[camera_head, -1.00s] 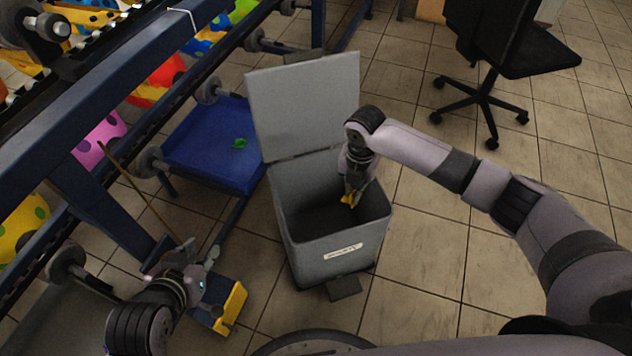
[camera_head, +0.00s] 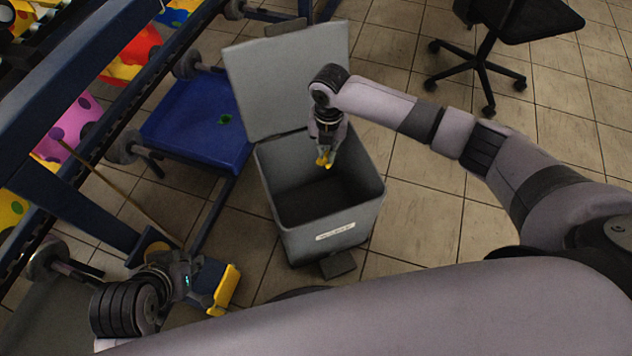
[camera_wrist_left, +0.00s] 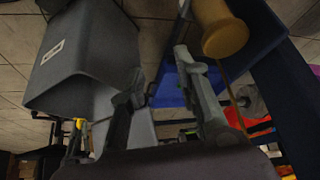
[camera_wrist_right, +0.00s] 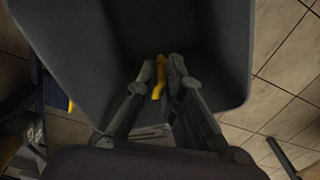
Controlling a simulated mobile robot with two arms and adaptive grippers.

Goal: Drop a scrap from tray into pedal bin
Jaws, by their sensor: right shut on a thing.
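The grey pedal bin (camera_head: 322,222) stands on the floor with its lid (camera_head: 290,80) up. My right gripper (camera_head: 325,157) hangs over its open mouth near the back, pointing down. It is shut on a small yellow scrap (camera_wrist_right: 159,77), seen between the fingertips against the bin's dark inside in the right wrist view. A green scrap (camera_head: 225,119) lies in the blue tray (camera_head: 180,132) left of the bin. My left gripper (camera_wrist_left: 155,65) is open and empty, low at the left of the bin; the bin also shows in its wrist view (camera_wrist_left: 90,60).
A blue and yellow block-like part (camera_head: 225,288) is beside my left gripper. A black office chair (camera_head: 490,60) stands at the upper right. The tiled floor right of the bin is clear.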

